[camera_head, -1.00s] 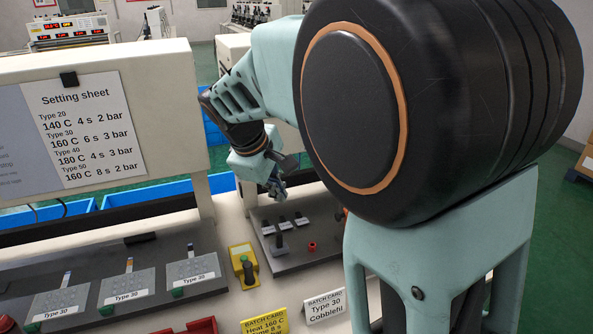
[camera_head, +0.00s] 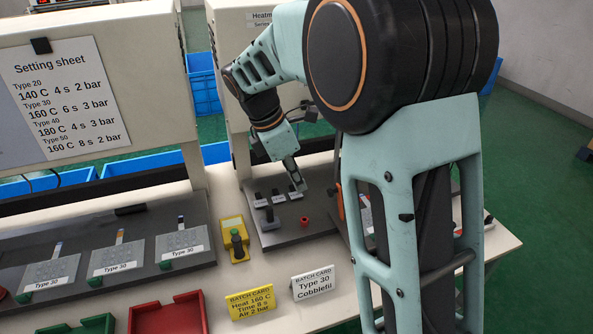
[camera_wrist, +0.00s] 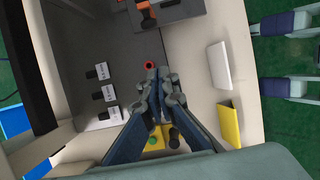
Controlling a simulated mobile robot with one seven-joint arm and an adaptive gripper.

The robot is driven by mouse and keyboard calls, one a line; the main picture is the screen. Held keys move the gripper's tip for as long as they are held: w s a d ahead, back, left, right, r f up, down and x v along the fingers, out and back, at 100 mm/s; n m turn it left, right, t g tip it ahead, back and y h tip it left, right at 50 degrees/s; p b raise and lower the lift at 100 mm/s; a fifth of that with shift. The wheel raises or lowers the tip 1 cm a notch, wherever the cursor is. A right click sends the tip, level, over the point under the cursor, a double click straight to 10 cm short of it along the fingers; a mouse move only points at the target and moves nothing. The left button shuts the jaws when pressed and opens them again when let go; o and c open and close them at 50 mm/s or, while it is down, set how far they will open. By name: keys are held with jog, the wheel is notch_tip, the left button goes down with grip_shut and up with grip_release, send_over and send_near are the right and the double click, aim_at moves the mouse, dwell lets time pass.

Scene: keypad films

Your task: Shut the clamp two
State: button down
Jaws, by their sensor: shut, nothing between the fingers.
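A dark grey panel (camera_head: 285,235) carries three small black switches (camera_head: 277,196) with white labels too small to read. It also bears a larger black lever (camera_head: 268,214) and a red ring-like button (camera_head: 304,221). I cannot tell which part is clamp two. In the wrist view the switches (camera_wrist: 103,92) stand in a column left of my gripper, and the red button (camera_wrist: 150,65) is just beyond its tips. My gripper (camera_head: 297,186) is shut and empty above the panel, by the right-hand switch. Its fingers (camera_wrist: 158,78) show closed in the wrist view.
An orange-and-black part (camera_wrist: 145,14) stands at the panel's far end in the wrist view. A yellow box (camera_head: 233,240) stands left of the panel. Yellow (camera_head: 250,304) and white (camera_head: 313,283) batch cards stand in front.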

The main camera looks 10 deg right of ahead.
jog(key=w+d+f, duration=0.1)
jog(key=d+f, duration=0.2)
jog(key=d, duration=0.2)
jog(key=shift+d+f+p, duration=0.25)
jog(key=shift+f+p, duration=0.1)
jog(key=shift+f, duration=0.05)
jog(key=shift+w+r, duration=0.1)
jog(key=shift+r, duration=0.05)
